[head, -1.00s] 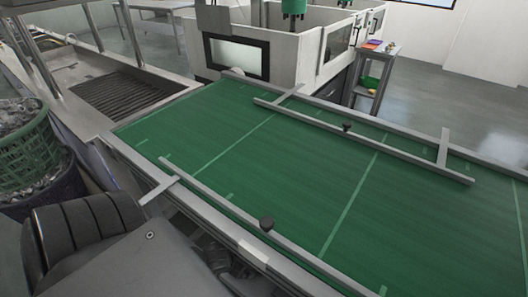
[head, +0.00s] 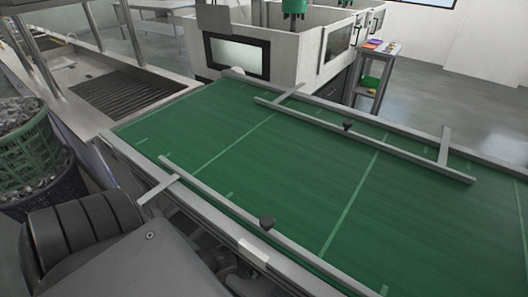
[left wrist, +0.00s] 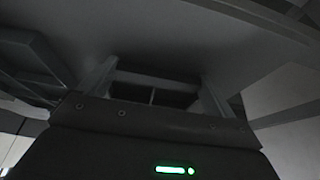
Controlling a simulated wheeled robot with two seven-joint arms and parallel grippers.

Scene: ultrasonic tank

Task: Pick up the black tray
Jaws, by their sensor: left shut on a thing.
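My left gripper (left wrist: 155,88) shows only in the left wrist view. Its two grey fingers stand apart, with a dark, edged thing (left wrist: 158,94) between them. The gripper is shut on this thing, which looks like part of the black tray, but the view is too dark to make out its shape. A large grey surface lies beyond the fingers in that view. The black tray is not visible in the head view. My dark arm links fill the lower left of the head view. My right gripper is in neither view.
A green conveyor belt (head: 290,180) with grey side rails (head: 380,145) runs across the head view; its surface is clear. Green (head: 25,145) and dark baskets with clear items stand at left. A steel sink counter (head: 120,95) and a white machine (head: 290,45) are behind.

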